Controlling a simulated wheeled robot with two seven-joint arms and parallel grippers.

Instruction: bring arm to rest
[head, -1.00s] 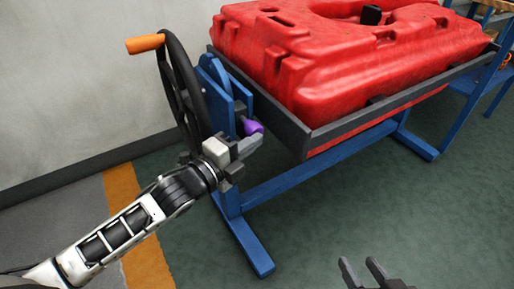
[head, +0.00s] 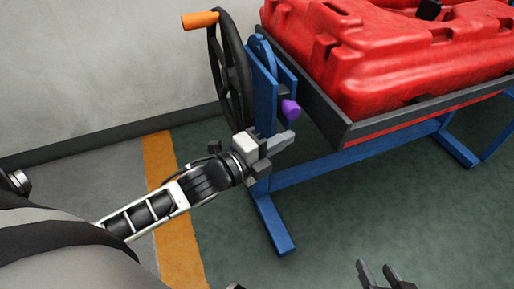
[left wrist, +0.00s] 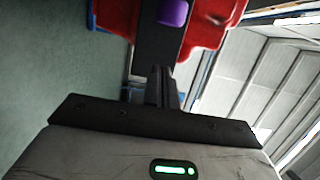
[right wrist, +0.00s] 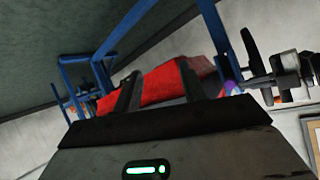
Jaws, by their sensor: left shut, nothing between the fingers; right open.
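My left gripper (head: 282,143) is shut and empty. It is just below the purple knob (head: 291,109) on the blue stand, with a small gap between them in the head view. In the left wrist view the closed fingers (left wrist: 162,88) point toward the purple knob (left wrist: 172,12). My right gripper (head: 386,274) is open and empty above the floor at the bottom of the head view. Its spread fingers (right wrist: 160,88) also show in the right wrist view.
The blue stand (head: 270,222) carries a red tank (head: 400,60) in a dark tray (head: 345,128). A black handwheel (head: 232,75) with an orange handle (head: 200,20) is behind my left gripper. The green floor (head: 350,220) right of the stand's foot is clear.

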